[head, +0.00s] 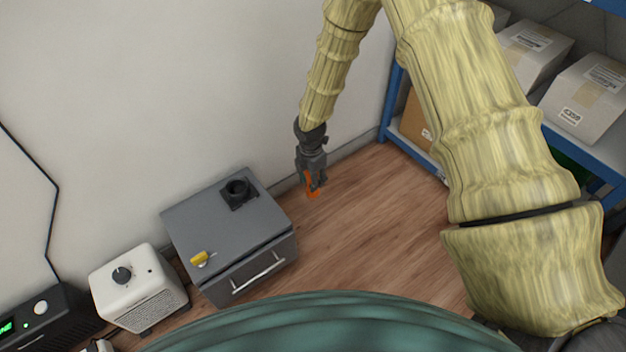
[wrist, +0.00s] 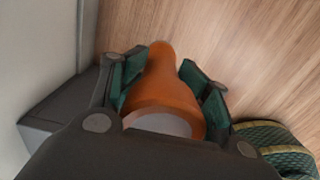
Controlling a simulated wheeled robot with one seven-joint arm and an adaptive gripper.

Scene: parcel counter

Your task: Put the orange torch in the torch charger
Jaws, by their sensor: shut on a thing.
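My gripper (head: 312,183) is shut on the orange torch (head: 312,188) and holds it to the right of the grey cabinet. In the wrist view the orange torch (wrist: 163,90) sits between the green-padded fingers, its wide pale end toward the camera and its narrow end away. The fingers hide part of its sides. The black torch charger (head: 238,192), with a round opening on top, stands on the back part of the grey cabinet top. The torch is apart from the charger.
A yellow object (head: 203,258) lies near the front of the grey cabinet (head: 215,225), which has a drawer handle. A white box with a dial (head: 138,286) stands to its left. A blue shelf (head: 390,105) with boxes is at the right. The wooden surface (head: 350,230) between is clear.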

